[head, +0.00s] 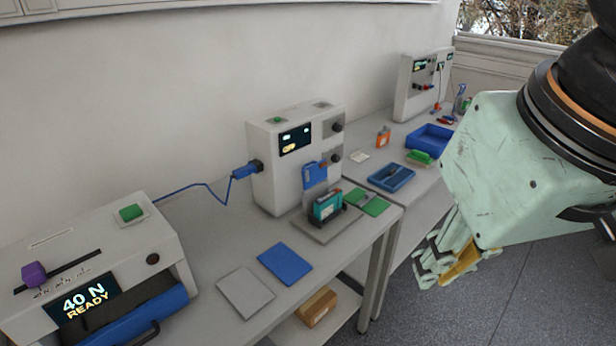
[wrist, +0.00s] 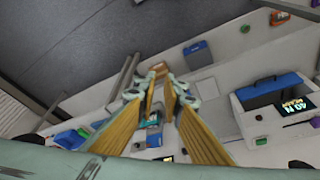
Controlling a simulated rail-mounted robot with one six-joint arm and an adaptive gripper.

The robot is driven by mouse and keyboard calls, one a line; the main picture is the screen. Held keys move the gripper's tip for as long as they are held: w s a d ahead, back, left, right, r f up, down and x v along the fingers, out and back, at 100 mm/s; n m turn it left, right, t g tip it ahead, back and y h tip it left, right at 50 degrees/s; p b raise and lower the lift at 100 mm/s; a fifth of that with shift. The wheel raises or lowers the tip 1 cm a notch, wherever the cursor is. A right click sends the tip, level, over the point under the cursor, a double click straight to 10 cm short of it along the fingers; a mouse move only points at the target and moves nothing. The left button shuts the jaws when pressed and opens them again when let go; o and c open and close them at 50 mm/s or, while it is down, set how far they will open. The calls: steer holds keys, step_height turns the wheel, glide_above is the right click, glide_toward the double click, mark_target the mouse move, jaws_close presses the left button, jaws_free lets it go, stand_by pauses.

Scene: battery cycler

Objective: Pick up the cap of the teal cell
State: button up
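The teal cell (head: 328,207) stands upright in a dark holder on a grey plate, in front of the middle white cycler. Its top shows small dark and reddish parts; I cannot clearly make out the cap among them. A small teal patch, likely the same cell (wrist: 153,125), shows between the fingers in the wrist view, partly hidden. My gripper (head: 448,272) is to the right of the bench in the head view, well apart from the cell. In the wrist view its yellow-padded fingers (wrist: 162,86) stand apart with nothing held between them.
The middle cycler (head: 270,160) has a blue plug and cable at its left. A green mat (head: 372,203), blue tray (head: 392,178), blue mat (head: 285,264) and grey mat (head: 246,291) lie around. An orange cell (head: 383,137) and blue bin (head: 430,137) are farther back.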

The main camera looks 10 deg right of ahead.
steer(key=o, duration=0.4)
